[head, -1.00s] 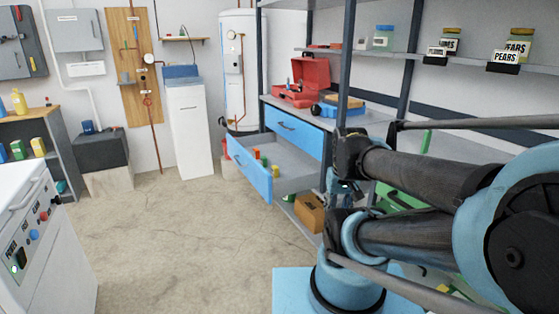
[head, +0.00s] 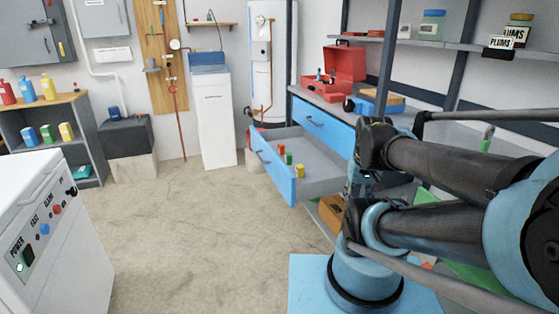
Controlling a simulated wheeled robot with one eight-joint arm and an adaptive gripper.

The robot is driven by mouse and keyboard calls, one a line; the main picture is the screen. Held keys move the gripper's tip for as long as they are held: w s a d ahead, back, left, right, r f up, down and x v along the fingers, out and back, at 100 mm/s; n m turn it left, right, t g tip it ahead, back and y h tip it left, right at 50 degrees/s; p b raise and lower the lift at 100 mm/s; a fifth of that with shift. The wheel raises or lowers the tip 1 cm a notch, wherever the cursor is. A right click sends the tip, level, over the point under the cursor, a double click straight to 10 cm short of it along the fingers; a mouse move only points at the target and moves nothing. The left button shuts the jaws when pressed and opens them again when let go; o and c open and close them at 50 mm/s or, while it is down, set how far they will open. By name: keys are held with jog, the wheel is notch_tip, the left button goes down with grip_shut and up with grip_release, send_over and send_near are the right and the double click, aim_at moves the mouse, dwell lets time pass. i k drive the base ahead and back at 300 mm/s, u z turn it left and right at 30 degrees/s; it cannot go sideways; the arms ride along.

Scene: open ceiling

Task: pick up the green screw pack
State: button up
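A small green pack (head: 288,158), probably the green screw pack, stands in the open blue-fronted drawer (head: 325,172) in the head view. It is between a small orange-red pack (head: 281,148) and a small yellow pack (head: 300,171). My arm reaches in from the right, and its end part, my gripper (head: 362,184), is small and dark to the right of the drawer. It is apart from the green pack. The fingers are partly hidden by my arm, so I cannot tell their opening or whether they hold anything.
A red toolbox (head: 342,66) stands open on the workbench above the drawers. A closed blue drawer (head: 322,124) is beside the open one. A white machine (head: 50,235) is at the left front. A cardboard box (head: 331,212) sits low under the bench. The middle floor is clear.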

aim_at(288, 155)
jog(key=u, duration=0.3)
jog(key=i, duration=1)
jog(key=u, duration=0.15)
